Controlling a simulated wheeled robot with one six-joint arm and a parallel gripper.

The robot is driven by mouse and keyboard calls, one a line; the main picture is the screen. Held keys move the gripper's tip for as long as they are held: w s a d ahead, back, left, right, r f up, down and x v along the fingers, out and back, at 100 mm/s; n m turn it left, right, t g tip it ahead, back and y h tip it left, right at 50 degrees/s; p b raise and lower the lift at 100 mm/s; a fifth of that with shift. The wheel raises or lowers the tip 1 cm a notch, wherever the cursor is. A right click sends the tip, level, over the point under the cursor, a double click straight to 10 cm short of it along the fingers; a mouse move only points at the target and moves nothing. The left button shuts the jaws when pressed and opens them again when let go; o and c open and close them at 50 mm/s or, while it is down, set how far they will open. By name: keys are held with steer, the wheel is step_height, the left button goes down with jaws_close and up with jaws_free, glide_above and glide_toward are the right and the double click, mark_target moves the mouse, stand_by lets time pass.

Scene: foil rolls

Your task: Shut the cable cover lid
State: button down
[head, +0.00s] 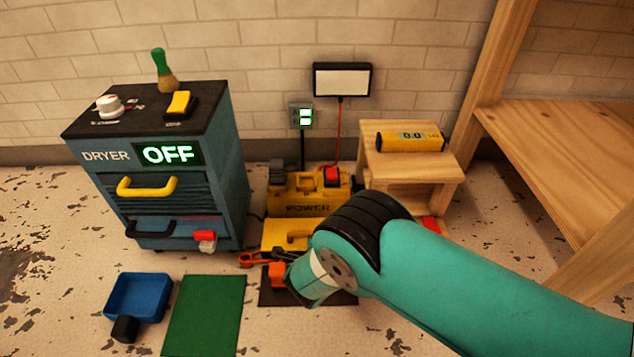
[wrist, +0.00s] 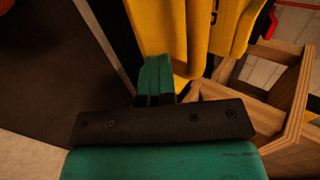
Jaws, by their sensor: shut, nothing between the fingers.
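The yellow power box (head: 307,205), marked POWER, stands on the floor near the wall. A yellow panel with a handle (head: 290,233) sits low at its front; it looks like the cable cover lid, standing open, though my arm covers its right part. In the wrist view, large yellow surfaces (wrist: 190,35) are close beyond my gripper (wrist: 156,68). Its teal fingers are together and empty, beside the yellow; I cannot tell whether they touch it. In the head view my own wrist hides the fingertips.
The blue dryer cabinet (head: 185,190) stands left. A dark mat (head: 345,298) lies beneath my wrist. A blue tray (head: 138,294) and green mat (head: 205,315) lie front left.

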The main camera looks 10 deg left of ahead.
steer(key=shift+s+f, duration=0.1)
steer(key=shift+f, duration=0.2)
steer(key=p+v, duration=1)
steer(key=v, duration=0.2)
steer(key=w+d+r+n+g+h+p, duration=0.1)
steer(key=w+r, duration=0.2)
steer(key=r, duration=0.5)
steer(key=w+d+r+n+g+h+p, duration=0.1)
steer(key=w+r+g, duration=0.1)
steer(key=r, duration=0.5)
steer(key=d+r+n+g+p, duration=0.1)
steer(key=d+r+n+g, duration=0.2)
steer(key=r, duration=0.7)
steer(key=d+r+n+p, duration=0.2)
steer(key=d+r+n, duration=0.15)
steer(key=r, duration=0.55)
steer(key=s+d+r+n+g+y+p, duration=0.2)
steer(key=s+d+r+n, duration=0.5)
steer(key=s+r, duration=0.45)
steer(key=s+d+r+n+g+y+p, duration=0.25)
steer(key=s+d+r+n, duration=0.45)
steer(key=s+r, duration=0.4)
step_height(320, 180, up, 38)
steer(key=w+p, duration=0.1)
steer(key=p, duration=3.6)
steer(key=shift+w+a, duration=0.15)
steer(key=shift+w, duration=0.15)
